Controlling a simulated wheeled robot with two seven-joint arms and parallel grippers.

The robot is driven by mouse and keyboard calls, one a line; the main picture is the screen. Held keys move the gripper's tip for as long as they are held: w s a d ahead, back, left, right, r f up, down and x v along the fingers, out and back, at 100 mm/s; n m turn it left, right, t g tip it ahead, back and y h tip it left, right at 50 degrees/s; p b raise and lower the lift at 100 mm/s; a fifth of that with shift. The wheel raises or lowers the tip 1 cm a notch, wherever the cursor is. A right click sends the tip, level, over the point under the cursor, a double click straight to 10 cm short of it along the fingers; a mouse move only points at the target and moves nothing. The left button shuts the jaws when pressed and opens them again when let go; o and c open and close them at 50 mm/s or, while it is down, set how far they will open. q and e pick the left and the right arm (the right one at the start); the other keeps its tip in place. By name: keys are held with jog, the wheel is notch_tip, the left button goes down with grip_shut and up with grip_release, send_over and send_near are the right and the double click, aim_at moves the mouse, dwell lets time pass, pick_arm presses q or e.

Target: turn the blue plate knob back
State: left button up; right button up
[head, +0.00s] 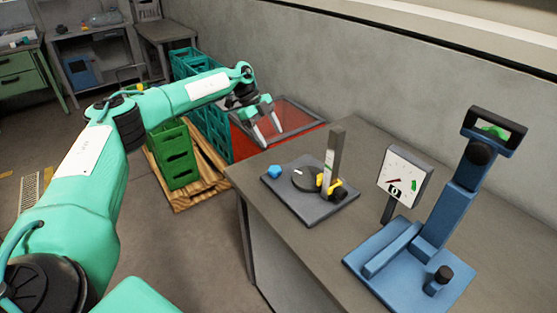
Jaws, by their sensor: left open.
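The blue plate knob (274,172) is a small faceted knob at the left of a dark grey base plate (312,212) on the table. A dark round disc (307,180) with a white mark lies beside it, and a grey post (333,160) with yellow and black parts stands at its right. My left gripper (268,138) is open and empty, in the air above and behind the blue knob, apart from it. Its fingers point down. My right gripper is not in view.
A blue lever device (390,270) and a dial gauge (404,175) stand on the table (265,205) to the right. Green crates (172,155) on a wooden pallet and a red-floored bin (290,117) lie beyond the table's left edge. A wall runs behind.

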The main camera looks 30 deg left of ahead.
pick_arm(q)
jog(key=a+r+y, duration=0.1)
jog(key=a, duration=0.2)
jog(key=g+p, duration=0.1)
jog(key=p, duration=0.1)
send_near(274, 168)
jog(key=shift+n, duration=0.4)
jog(key=x, duration=0.7)
jog(key=shift+s+d+f, duration=0.1)
jog(key=shift+d+f, duration=0.05)
jog(key=shift+d, duration=0.1)
jog(key=shift+d+f, duration=0.15)
jog(key=shift+f, duration=0.35)
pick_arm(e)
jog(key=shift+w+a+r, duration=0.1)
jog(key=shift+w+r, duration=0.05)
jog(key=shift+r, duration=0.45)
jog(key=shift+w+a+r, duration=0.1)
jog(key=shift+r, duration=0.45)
pick_arm(q)
jog(key=c, duration=1)
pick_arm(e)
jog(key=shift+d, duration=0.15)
